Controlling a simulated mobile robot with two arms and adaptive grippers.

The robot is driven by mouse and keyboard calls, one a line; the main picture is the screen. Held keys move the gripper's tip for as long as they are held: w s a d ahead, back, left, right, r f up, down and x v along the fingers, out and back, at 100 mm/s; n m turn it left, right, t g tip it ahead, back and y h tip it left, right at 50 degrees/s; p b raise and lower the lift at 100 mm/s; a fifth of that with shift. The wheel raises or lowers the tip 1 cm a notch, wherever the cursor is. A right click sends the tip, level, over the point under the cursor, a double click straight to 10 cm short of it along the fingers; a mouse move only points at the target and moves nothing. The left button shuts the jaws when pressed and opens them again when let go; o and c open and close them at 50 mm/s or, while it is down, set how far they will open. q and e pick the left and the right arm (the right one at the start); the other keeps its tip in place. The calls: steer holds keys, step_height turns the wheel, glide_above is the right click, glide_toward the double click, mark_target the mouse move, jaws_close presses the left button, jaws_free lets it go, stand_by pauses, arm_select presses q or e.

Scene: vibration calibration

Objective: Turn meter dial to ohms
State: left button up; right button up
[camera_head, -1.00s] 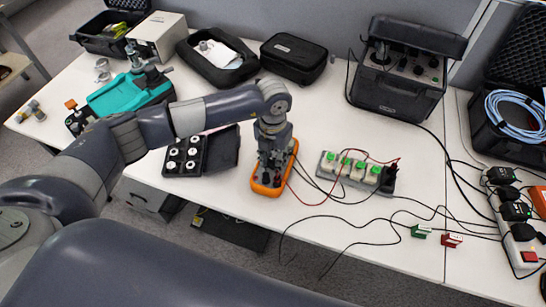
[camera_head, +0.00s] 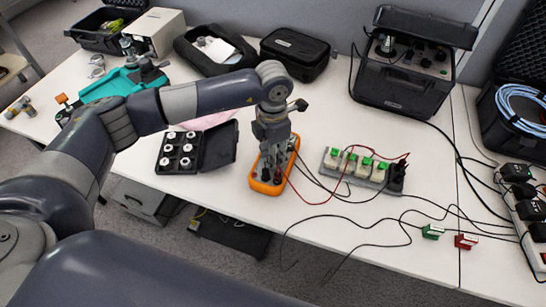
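The orange multimeter (camera_head: 257,184) lies on the white table, near the middle of the view. My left gripper (camera_head: 272,172) points down over it, and its fingers are at or just above the meter's face. The gripper and wrist cover most of the face, so the dial and its setting are hidden. I cannot tell whether the fingers touch the dial or how far apart they are. A red lead and black leads run from the meter to the right. My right gripper is not in view.
A grey block with green-topped switches (camera_head: 364,169) stands right of the meter. An open black case of weights (camera_head: 178,152) lies to the left. Loose cables and green (camera_head: 432,231) and red (camera_head: 466,241) clips lie toward the front right. A black calibrator case (camera_head: 405,85) stands behind.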

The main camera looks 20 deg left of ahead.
arm_select(q)
steer(key=shift+m+b, duration=0.35)
steer(key=shift+m, duration=0.25)
steer(key=o, duration=1.1)
steer(key=shift+c, duration=0.2)
steer(key=shift+r, duration=0.15)
step_height(320, 180, up, 12)
